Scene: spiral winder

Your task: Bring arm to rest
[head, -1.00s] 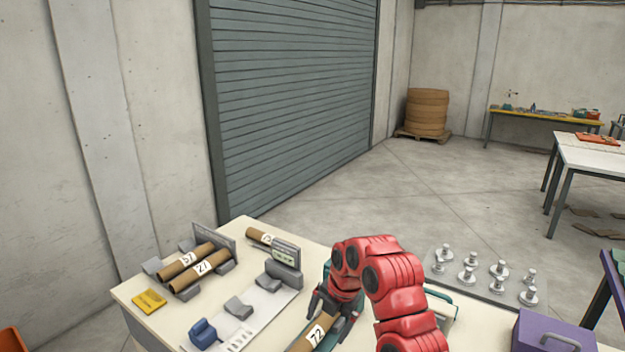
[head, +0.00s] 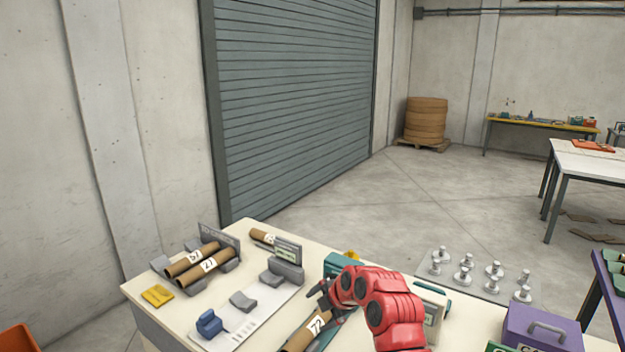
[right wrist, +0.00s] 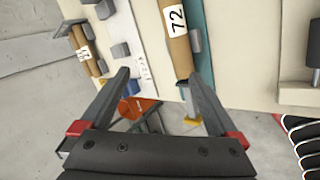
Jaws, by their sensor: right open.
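My right gripper (head: 325,296) belongs to the red arm (head: 375,298) over the white table (head: 250,325). It is open, with nothing between its fingers. In the right wrist view, its two dark fingers (right wrist: 158,76) are spread apart. A brown cardboard tube marked 72 (head: 303,335) lies on a teal strip below the gripper; in the right wrist view this tube (right wrist: 178,50) shows beyond the fingertips, apart from them. The arm hides part of the table. My left gripper is not in view.
Two labelled tubes (head: 205,262) lie in grey cradles at the table's left, near a yellow card (head: 157,296). A grey plate with several metal pegs (head: 465,277) and a purple box (head: 540,330) stand to the right. Open floor lies beyond the table.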

